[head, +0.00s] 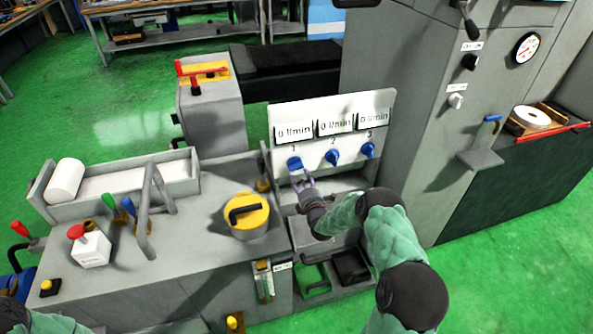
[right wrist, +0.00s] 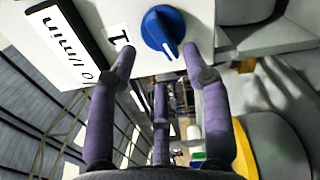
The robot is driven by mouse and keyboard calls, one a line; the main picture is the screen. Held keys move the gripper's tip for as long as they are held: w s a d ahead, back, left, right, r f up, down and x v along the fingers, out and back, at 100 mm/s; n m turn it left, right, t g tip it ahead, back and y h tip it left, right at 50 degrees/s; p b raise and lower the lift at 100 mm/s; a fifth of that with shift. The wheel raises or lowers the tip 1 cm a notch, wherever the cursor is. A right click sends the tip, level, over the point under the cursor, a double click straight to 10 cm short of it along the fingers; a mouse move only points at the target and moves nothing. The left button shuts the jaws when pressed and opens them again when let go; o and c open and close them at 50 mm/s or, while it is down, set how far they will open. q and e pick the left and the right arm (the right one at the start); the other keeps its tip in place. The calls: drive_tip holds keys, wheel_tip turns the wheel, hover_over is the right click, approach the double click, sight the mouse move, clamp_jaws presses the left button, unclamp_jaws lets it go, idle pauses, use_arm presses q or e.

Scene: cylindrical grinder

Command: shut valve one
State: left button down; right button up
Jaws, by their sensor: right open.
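Valve one is a blue round knob (head: 294,163) under the label "1" on a white panel (head: 283,105). In the right wrist view the knob (right wrist: 162,28) shows a raised grip with a white mark toward the bottom of the picture. The display above it (head: 294,130) reads 0 l/min. My right gripper (head: 304,181) is open just in front of the knob and a little below it. In the right wrist view its fingertips (right wrist: 158,51) are spread to either side of the knob's near edge; contact cannot be told. My left gripper is not in view.
Two more blue knobs, valve two (head: 333,157) and valve three (head: 368,150), sit close on the right, also under 0 l/min displays. A yellow-lidded pot (head: 246,214) stands on the bench to the left. A tall grey cabinet (head: 415,110) rises on the right.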

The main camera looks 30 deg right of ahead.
sight(297, 169)
drive_tip(key=shift+b+x, duration=0.6)
drive_tip(key=shift+x, duration=2.55)
clamp_jaws()
